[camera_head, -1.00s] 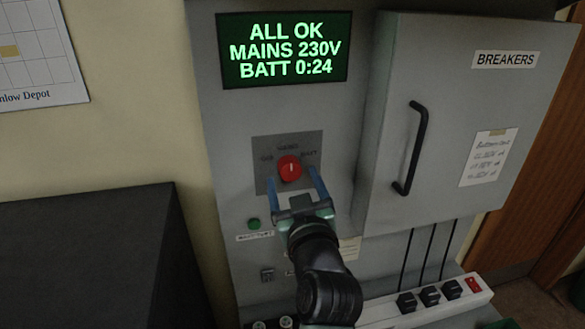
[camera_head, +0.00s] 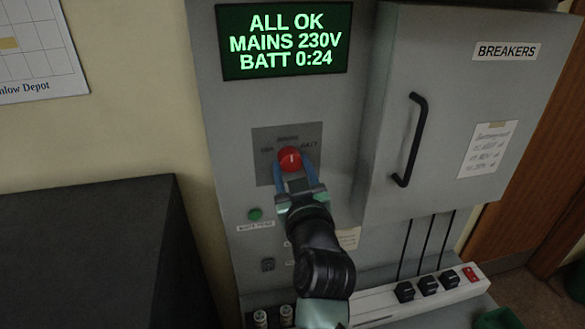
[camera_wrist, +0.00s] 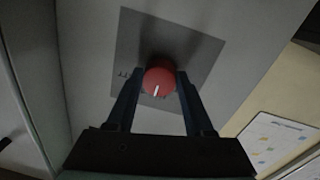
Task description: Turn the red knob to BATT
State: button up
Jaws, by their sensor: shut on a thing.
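The red knob (camera_head: 289,159) sits on a grey label plate (camera_head: 263,142) on the console front. Its white pointer line points up, toward the middle marking at the top of the plate. The BATT marking (camera_head: 309,145) is at the upper right of the knob. My gripper (camera_head: 291,170) has its two blue fingers on either side of the knob, shut on it. In the wrist view the knob (camera_wrist: 159,78) sits between the dark fingers, its pointer line toward the gripper. The fingers hide the knob's lower sides in the head view.
A green-lit screen (camera_head: 285,40) above reads ALL OK, MAINS 230V, BATT 0:24. The breaker door (camera_head: 465,110) with a black handle (camera_head: 412,140) juts out at right. A green button (camera_head: 255,214) is at lower left. A power strip (camera_head: 375,305) lies below right.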

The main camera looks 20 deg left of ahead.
jog(key=shift+m, duration=0.4)
grip_shut()
jog(key=m+p, duration=0.1)
jog(key=m, duration=0.4)
jog(key=shift+r+m, duration=0.1)
jog(key=shift+m, duration=0.2)
jog(key=m+p, duration=0.1)
jog(key=m, duration=0.4)
jog(key=shift+s+a+g+p, duration=0.1)
jog(key=shift+g+p, duration=0.2)
jog(key=shift+g, duration=0.1)
jog(key=o, duration=1.3)
grip_release()
jog(key=shift+s, duration=0.1)
